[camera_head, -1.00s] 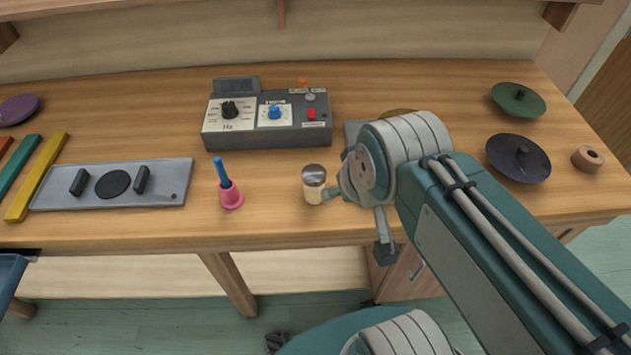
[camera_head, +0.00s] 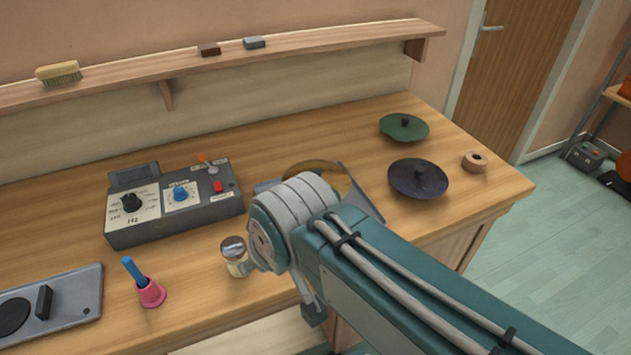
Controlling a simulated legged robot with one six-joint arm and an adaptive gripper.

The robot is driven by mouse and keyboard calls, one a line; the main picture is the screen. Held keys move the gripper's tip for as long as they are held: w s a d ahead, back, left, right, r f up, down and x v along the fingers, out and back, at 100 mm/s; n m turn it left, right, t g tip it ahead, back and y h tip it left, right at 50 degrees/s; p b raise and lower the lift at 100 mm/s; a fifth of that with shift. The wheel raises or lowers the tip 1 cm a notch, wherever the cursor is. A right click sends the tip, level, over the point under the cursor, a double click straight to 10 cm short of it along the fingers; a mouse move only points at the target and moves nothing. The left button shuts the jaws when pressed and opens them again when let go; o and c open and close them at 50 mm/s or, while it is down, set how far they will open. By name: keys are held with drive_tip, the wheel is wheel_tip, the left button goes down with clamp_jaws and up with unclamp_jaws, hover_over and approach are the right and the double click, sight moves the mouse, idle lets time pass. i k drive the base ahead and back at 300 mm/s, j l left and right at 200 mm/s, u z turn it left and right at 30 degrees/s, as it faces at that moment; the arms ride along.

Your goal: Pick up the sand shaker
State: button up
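The sand shaker (camera_head: 236,262), a small glass jar of pale sand with a metal lid, is upright near the table's front edge in the head view. It is to the right of the pink bell-shaped piece with a blue handle (camera_head: 150,291).
A grey control box (camera_head: 175,205) stands behind the shaker. A grey panel (camera_head: 70,306) lies at the left. A yellowish disc (camera_head: 318,176) is behind my wrist. Dark (camera_head: 418,180) and green (camera_head: 404,129) discs and a wooden ring (camera_head: 475,161) sit at the right.

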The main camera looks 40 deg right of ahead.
sight(234, 251)
drive_tip(key=k+j+z, duration=0.15)
drive_tip(key=j, duration=0.25)
drive_tip(key=k+j+z, duration=0.15)
drive_tip(key=j, duration=0.25)
drive_tip(key=k+j+z, duration=0.15)
drive_tip(key=j, duration=0.25)
drive_tip(key=k+j+z, duration=0.1)
drive_tip(key=j, duration=0.3)
